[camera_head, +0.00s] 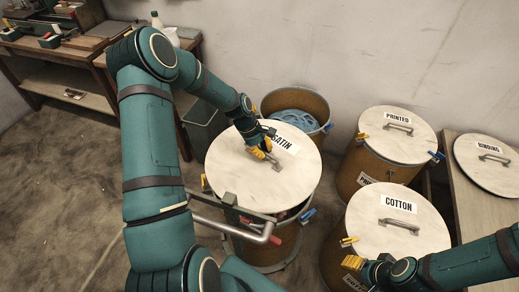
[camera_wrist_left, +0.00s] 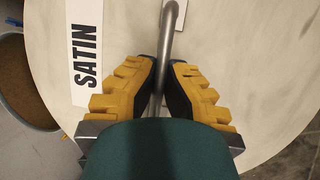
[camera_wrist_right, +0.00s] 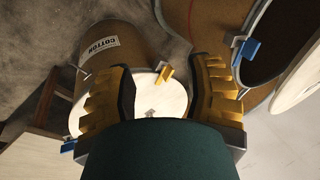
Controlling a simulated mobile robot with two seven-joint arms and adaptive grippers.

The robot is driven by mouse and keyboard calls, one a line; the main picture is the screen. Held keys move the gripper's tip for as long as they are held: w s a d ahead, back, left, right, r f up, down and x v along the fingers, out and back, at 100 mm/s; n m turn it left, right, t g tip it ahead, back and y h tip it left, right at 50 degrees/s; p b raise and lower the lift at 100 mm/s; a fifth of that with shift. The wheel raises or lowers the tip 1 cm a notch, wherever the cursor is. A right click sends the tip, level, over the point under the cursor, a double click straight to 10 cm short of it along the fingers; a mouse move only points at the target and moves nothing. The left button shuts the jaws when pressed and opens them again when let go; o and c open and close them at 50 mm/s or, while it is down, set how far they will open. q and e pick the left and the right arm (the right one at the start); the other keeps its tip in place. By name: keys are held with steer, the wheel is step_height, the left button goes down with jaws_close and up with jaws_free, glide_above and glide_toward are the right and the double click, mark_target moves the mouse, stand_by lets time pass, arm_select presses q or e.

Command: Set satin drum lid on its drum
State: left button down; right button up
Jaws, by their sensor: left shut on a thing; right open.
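The satin lid (camera_head: 232,170) is a pale round disc with a SATIN label (camera_head: 284,144) and a metal bar handle (camera_wrist_left: 168,30). My left gripper (camera_head: 266,154) is shut on that handle, one yellow finger on each side. The lid is over the brown satin drum (camera_head: 262,256) and hides most of its mouth. Part of the dark opening shows below the lid's edge in the head view. In the right wrist view, a pale lid edge (camera_wrist_right: 305,82) stands apart from a drum rim. My right gripper (camera_head: 354,263) is open and empty by the cotton drum.
The cotton drum's lid (camera_head: 372,232) and the printed drum's lid (camera_head: 375,138) are on their drums. The binding lid (camera_head: 490,172) lies on a table at the right. An open drum with blue coils (camera_head: 298,122) stands behind. Blue clips (camera_head: 307,215) and yellow clips stick out from rims.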

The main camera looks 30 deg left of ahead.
mark_target(263, 164)
arm_select(q)
steer(key=shift+f, duration=0.1)
step_height(263, 164, down, 7)
steer(key=b, duration=0.5)
steer(key=shift+f, duration=0.15)
step_height(263, 164, down, 2)
steer(key=shift+f+b, duration=0.15)
steer(key=shift+b, duration=0.3)
steer(key=c, duration=1.1)
jaws_free()
steer(key=shift+o, duration=0.2)
steer(key=v, duration=1.2)
steer(key=shift+d, duration=0.1)
